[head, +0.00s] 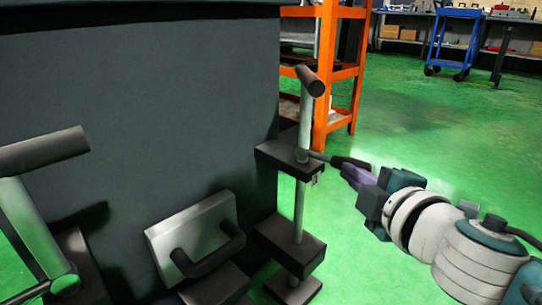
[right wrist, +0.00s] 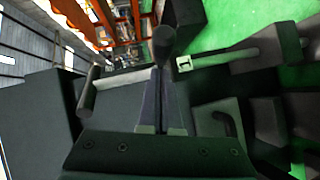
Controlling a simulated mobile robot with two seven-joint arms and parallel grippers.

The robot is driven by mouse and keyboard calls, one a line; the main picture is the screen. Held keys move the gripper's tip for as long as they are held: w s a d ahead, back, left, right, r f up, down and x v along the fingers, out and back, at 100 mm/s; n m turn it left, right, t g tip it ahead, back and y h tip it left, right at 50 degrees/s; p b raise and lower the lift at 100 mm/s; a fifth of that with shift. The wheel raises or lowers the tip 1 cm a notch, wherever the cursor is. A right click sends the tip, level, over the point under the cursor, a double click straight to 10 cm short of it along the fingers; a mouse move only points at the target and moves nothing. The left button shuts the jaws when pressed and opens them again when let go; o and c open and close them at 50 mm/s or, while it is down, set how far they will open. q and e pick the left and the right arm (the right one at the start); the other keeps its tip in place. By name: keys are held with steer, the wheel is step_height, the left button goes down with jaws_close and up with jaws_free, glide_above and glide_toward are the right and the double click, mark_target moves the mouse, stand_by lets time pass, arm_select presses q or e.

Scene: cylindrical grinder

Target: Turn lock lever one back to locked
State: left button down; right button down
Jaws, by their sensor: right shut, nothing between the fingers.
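A lock lever (head: 350,162) with a dark grip sticks out to the right from an upright metal rod at the right corner of the dark machine. A small white label (head: 316,179) sits just below its pivot, and a label also shows in the right wrist view (right wrist: 183,63), with a mark like a 1. My right gripper (head: 346,171) is shut and empty beside the lever's dark grip. In the right wrist view the grip (right wrist: 164,42) is just beyond the fingertips (right wrist: 160,72); I cannot tell whether they touch. My left gripper is not in view.
The rod has a dark crossbar handle (head: 310,80) on top and dark blocks (head: 290,238) along it. A similar rod handle (head: 40,152) stands at the left. A metal plate with a dark handle (head: 190,238) is between them. An orange shelf (head: 340,73) stands behind; green floor is open to the right.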

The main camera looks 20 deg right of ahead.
steer(key=shift+w+d+f, duration=0.25)
steer(key=shift+w+d, duration=0.15)
steer(key=shift+d, duration=0.25)
steer(key=shift+d+n+y, duration=0.3)
steer(key=shift+y, duration=0.1)
